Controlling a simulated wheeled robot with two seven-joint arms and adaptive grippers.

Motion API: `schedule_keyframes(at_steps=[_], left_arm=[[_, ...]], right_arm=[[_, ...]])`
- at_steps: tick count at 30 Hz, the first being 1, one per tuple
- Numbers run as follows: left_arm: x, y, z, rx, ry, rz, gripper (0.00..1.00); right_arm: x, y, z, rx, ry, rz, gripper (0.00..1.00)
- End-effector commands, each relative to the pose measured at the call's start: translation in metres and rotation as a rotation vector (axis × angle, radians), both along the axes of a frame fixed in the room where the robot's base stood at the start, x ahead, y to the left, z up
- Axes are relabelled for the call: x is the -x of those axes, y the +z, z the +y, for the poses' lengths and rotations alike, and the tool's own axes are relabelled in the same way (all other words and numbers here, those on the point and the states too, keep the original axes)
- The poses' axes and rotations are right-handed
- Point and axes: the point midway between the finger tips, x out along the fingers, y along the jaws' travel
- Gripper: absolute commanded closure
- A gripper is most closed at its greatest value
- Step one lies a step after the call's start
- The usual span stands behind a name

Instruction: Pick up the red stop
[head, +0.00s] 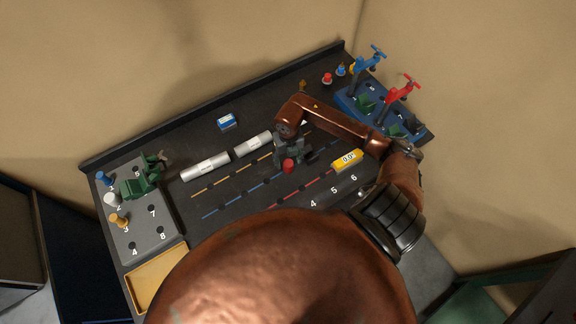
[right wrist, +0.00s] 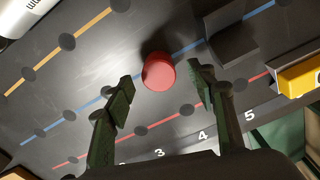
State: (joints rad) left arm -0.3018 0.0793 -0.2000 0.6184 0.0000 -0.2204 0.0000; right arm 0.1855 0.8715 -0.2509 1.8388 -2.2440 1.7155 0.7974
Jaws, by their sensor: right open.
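The red stop (right wrist: 158,71) is a short round red peg on the dark board, beside the blue dashed line. It shows in the head view (head: 288,165) just below my right gripper (head: 290,152). In the right wrist view my right gripper (right wrist: 161,84) is open, with one dark green finger to each side of the stop and the stop a little beyond the fingertips. I cannot tell whether either finger touches it.
A dark block (right wrist: 233,45) stands close to the right finger, with a yellow gauge (head: 347,160) beyond it. White cylinders (head: 205,167) lie to the left. A blue base (head: 358,102) carries blue and red clamps.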

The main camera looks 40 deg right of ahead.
Motion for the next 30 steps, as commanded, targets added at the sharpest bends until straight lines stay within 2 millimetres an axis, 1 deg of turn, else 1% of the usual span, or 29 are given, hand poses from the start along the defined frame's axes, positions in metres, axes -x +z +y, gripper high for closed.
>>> schedule_keyframes(at_steps=[1,3,7,10,16,30], left_arm=[[0.0,0.005,0.0,0.0,0.0,0.0,0.6],[0.0,0.008,0.0,0.0,0.0,0.0,0.6],[-0.001,0.009,0.0,0.0,0.0,-0.001,0.6],[-0.001,0.009,0.0,0.0,0.0,-0.001,0.6],[-0.001,0.008,0.0,0.0,0.0,-0.002,0.6],[-0.004,0.009,0.0,0.001,-0.001,-0.006,0.6]], right_arm=[[0.001,-0.007,0.002,-0.004,-0.004,0.006,0.49],[0.0,-0.018,0.002,-0.005,-0.002,0.004,0.49],[-0.001,-0.033,0.001,-0.003,-0.001,0.002,0.49],[-0.001,-0.037,0.001,-0.003,0.0,0.001,0.49],[-0.001,-0.038,0.001,-0.002,0.0,0.001,0.5],[-0.001,-0.037,0.001,-0.001,0.001,0.001,0.82]])
